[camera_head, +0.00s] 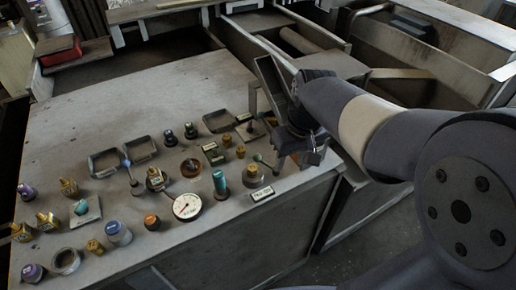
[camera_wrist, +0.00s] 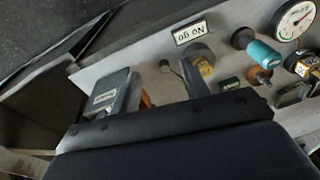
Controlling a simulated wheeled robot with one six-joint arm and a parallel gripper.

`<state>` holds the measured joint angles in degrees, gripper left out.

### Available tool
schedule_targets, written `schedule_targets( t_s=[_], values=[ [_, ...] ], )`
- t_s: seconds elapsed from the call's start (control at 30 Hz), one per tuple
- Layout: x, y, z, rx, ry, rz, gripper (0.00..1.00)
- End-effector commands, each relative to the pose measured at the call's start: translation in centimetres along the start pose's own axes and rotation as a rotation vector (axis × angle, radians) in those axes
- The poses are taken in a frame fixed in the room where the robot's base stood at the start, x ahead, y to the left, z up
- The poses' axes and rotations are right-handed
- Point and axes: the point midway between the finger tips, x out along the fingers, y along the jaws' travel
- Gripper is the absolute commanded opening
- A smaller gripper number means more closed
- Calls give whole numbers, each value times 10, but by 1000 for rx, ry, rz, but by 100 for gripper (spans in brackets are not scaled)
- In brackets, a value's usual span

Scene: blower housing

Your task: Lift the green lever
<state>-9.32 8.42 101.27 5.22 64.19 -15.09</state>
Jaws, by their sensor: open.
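The green lever (camera_head: 258,158) is a thin stalk with a small, dull green round knob. It stands near the front right of the panel, behind the "No go" label.
A "No go" label (camera_head: 262,194), a yellow knob on a round base (camera_head: 253,175) and a teal cylinder (camera_head: 219,182) stand near the lever. A grey labelled box (camera_wrist: 112,92) is close to my gripper. A gauge (camera_head: 187,207) and several knobs crowd the panel leftward.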

Motion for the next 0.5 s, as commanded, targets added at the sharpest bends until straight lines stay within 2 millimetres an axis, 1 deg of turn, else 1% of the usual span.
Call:
schedule_targets(
  t_s=[0.03,0.1,0.2,0.33,0.4,0.5],
  values=[
    [-6,-2,-21,-40,-27,-20,44],
    [-9,-6,-45,-96,-60,-48,44],
    [-12,-11,-75,-172,-101,-87,44],
    [-12,-17,-102,-249,-139,-127,44],
    [-12,-19,-111,-276,-152,-142,44],
    [-11,-21,-118,-298,-161,-154,44]
  ],
)
